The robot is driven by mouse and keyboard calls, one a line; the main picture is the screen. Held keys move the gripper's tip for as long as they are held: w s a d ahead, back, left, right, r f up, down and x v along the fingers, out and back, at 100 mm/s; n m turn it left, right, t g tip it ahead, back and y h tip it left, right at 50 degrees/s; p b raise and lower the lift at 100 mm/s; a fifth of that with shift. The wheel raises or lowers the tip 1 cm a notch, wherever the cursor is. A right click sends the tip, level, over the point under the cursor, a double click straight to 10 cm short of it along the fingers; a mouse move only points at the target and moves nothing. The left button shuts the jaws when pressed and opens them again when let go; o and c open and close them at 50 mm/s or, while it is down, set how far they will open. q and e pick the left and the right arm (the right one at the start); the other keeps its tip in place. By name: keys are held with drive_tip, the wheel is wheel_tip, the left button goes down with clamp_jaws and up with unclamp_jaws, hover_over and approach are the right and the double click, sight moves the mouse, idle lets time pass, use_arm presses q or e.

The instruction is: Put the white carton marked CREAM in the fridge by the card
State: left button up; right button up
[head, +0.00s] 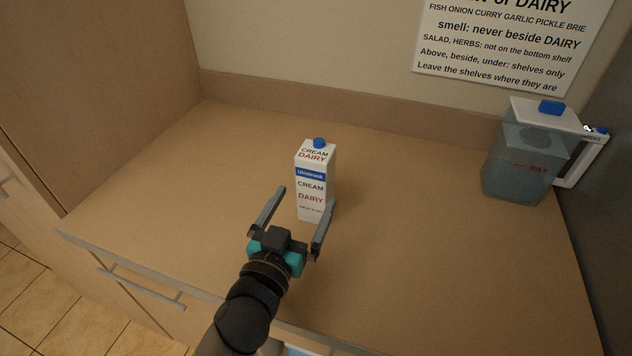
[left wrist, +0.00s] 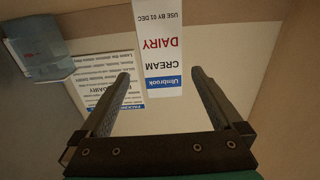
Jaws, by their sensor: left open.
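The white carton (head: 312,185) marked CREAM and DAIRY, with a blue cap and blue band, stands upright on the counter in the head view. My left gripper (head: 301,214) is open, its fingers pointing at the carton's lower part from the near side. In the left wrist view the carton (left wrist: 160,45) shows upside down, with USE BY 01 DEC on it, ahead of the open left gripper (left wrist: 160,82). I cannot tell whether the carton's near face is between the fingertips. The card (head: 510,45) is on the wall at the upper right, its top cut off. The fridge is not identifiable.
The counter (head: 160,190) is clear around the carton. A clear jug (head: 525,155) with a white lid and handle stands at the right, by a dark grey surface (head: 605,200). A tall wooden panel (head: 95,90) bounds the left side.

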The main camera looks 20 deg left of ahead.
sight(316, 173)
use_arm(q)
drive_tip(key=shift+w, duration=4.1)
clamp_jaws()
drive_tip(key=shift+r, duration=0.15)
